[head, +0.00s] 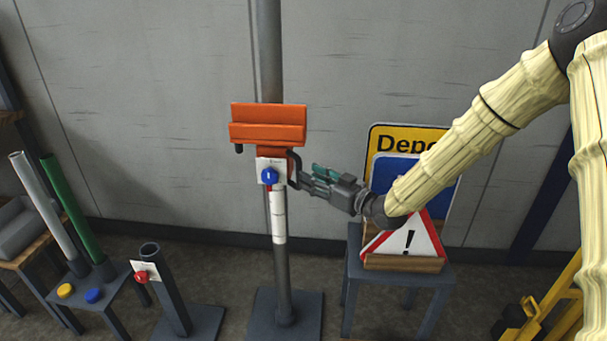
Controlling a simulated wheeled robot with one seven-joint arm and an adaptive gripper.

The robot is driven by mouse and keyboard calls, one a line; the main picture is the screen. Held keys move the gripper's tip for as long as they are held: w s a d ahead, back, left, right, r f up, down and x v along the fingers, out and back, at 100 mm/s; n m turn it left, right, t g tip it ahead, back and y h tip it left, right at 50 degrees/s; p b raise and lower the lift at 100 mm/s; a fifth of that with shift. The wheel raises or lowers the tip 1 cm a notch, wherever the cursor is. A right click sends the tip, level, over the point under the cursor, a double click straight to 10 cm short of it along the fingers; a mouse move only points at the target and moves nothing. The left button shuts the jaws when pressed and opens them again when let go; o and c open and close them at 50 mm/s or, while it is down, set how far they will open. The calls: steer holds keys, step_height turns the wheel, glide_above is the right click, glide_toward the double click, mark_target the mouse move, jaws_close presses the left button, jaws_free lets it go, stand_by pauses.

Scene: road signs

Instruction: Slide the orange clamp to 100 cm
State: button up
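The orange clamp (268,130) sits around the tall grey post (271,60), which stands on a dark square base. Below its orange body is a white plate with a blue knob (269,176). A dark curved handle (294,166) hangs at the clamp's right side. White bands (279,228) with dark lines mark the post under the plate; their figures are too small to read. My gripper (301,181) reaches in from the right, with its fingertips at the dark handle. Whether its fingers are closed on the handle cannot be made out.
Right of the post, a table (405,277) holds a triangular warning sign (408,240) and other signs, close below my arm. A short dark post (165,285) with a red knob stands at left, beside a stand (95,293) with grey and green tubes.

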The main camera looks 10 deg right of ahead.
steer(key=v, duration=0.6)
steer(key=shift+s+d, duration=0.25)
steer(key=s+f+m+g+h+p, duration=0.3)
steer(key=s+f, duration=0.4)
steer(key=f, duration=0.5)
steer(key=s+f+m+g+h+p, duration=0.2)
steer(key=s+f+m+h+p, duration=0.15)
steer(key=s+f, duration=0.65)
steer(key=s+d+f+g+h+p, duration=0.1)
steer(key=s+d+f+g+h, duration=0.1)
steer(key=s, duration=0.7)
steer(key=s+d+f+m+g+h+p, duration=0.1)
steer(key=s+f+g, duration=0.2)
steer(key=s, duration=0.6)
steer(key=s+d+f+m+g+h+p, duration=0.1)
steer(key=s+d+f+g+h, duration=0.1)
steer(key=s+f, duration=0.4)
steer(key=s+g, duration=0.1)
steer(key=s, duration=0.2)
steer(key=shift+s+d+f+h+p, duration=0.15)
steer(key=shift+s+d+h+p, duration=0.15)
steer(key=shift+s+d+h, duration=0.05)
steer(key=shift+m, duration=0.25)
steer(key=shift+d, duration=0.1)
